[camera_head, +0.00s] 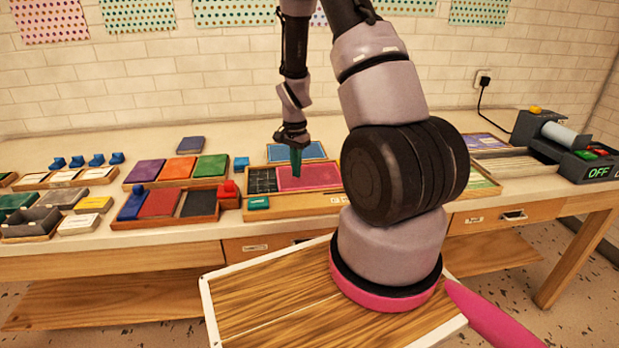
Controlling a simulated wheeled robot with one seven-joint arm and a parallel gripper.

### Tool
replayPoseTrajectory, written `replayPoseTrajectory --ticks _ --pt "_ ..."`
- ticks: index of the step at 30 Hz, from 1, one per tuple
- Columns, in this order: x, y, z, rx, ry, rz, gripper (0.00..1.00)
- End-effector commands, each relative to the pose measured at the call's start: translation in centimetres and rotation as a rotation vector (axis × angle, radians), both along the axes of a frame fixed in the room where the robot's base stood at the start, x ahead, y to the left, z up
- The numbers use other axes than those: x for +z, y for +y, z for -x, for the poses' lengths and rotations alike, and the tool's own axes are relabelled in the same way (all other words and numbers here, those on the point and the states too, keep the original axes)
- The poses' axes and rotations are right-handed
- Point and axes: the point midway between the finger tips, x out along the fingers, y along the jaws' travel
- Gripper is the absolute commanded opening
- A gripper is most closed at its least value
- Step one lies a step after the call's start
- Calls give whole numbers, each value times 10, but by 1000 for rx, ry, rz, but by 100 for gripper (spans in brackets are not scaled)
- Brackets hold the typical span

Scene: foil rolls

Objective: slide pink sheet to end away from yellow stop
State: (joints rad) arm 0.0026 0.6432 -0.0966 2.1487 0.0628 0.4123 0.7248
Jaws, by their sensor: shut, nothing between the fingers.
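The pink sheet (318,179) lies flat in a shallow wooden tray (290,211) near the middle of the table. A dark, lined area (262,181) of the tray shows at the sheet's left. The sheet's right end is hidden behind my arm. A small yellow edge (341,164) shows beside my arm at the right; I cannot tell if it is the yellow stop. My gripper (296,168) points down over the left part of the pink sheet, its green fingers shut and empty. I cannot tell whether the fingertips touch the sheet.
A blue sheet (296,151) lies behind the tray. A teal block (259,203) is at its front left corner, and a red block (228,189) stands to the left. Trays of coloured pads fill the left side. A machine (560,140) marked OFF stands far right.

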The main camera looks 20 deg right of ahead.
Motion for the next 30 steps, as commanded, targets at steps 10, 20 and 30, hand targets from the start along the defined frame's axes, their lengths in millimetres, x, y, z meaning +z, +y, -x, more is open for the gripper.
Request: replayPoseTrajectory --ticks 10,20,30 --pt "0 4 -1 2 0 0 0" --pt "-2 20 -5 2 1 0 0" --pt "-4 30 -7 2 5 -1 0"
